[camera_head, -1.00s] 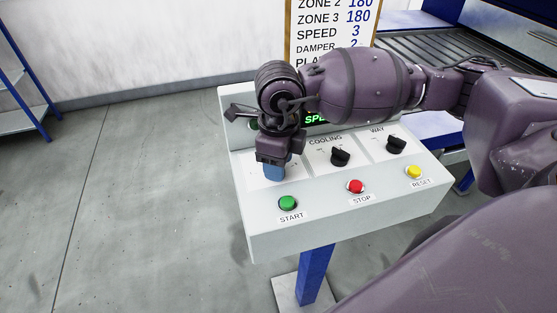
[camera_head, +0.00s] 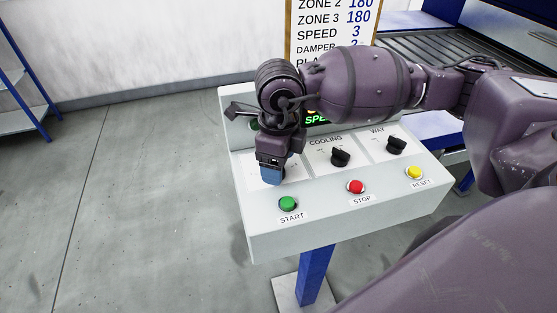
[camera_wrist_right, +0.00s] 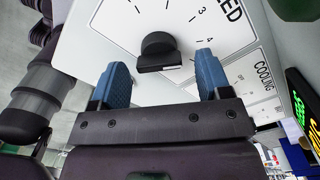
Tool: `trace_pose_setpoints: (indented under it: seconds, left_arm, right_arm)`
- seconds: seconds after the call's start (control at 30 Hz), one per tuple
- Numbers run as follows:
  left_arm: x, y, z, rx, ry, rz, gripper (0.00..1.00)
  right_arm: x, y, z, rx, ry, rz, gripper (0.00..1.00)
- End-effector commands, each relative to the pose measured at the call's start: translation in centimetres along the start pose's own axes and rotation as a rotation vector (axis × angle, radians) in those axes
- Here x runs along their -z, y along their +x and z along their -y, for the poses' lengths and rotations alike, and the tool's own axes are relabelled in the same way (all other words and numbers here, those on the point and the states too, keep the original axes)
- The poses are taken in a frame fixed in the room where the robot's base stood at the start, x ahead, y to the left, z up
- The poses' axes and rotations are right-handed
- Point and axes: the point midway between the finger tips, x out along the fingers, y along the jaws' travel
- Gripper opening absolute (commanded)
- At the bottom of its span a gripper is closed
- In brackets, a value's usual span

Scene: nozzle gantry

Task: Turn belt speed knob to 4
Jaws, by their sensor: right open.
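The belt speed knob (camera_wrist_right: 158,52) is black with a bar-shaped grip and sits on a white dial plate (camera_wrist_right: 106,20) with part of the word SPEED and the numerals 3 and 4 in sight. I cannot tell which number it points to. My right gripper (camera_wrist_right: 162,76) is open, one blue finger on each side of the knob in the picture, with visible gaps to both. In the head view my right gripper (camera_head: 271,174) is over the left dial of the control box and hides the knob. My left gripper is not in view.
The sloped control box (camera_head: 320,225) also carries a cooling knob (camera_head: 340,157), another black knob (camera_head: 396,145) and green start (camera_head: 288,203), red stop (camera_head: 355,187) and yellow reset (camera_head: 414,172) buttons. A board (camera_head: 330,22) behind lists SPEED 3. Floor at left is clear.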

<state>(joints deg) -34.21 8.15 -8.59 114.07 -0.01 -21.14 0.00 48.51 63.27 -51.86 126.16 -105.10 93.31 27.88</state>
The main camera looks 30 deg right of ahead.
Motion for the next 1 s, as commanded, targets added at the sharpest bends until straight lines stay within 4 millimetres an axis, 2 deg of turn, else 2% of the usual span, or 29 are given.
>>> trace_pose_setpoints:
  seconds: [0.17, 0.4, 0.6, 0.8, 1.0]
  left_arm:
    - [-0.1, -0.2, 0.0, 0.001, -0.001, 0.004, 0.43]
    - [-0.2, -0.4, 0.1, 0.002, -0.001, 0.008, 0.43]
    - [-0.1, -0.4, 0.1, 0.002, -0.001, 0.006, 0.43]
    - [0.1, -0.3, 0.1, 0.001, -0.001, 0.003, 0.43]
    - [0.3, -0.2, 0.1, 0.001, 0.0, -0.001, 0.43]
  right_arm:
    - [-0.1, -2.4, 0.0, 0.004, -0.001, 0.004, 0.71]
    - [-0.1, -6.8, 0.1, 0.004, 0.0, 0.004, 0.71]
    - [-0.1, -9.5, 0.1, 0.003, 0.0, 0.003, 0.71]
    - [0.0, -10.5, 0.0, 0.002, 0.0, 0.001, 0.71]
    - [0.0, -10.5, 0.0, 0.001, 0.0, 0.001, 0.71]
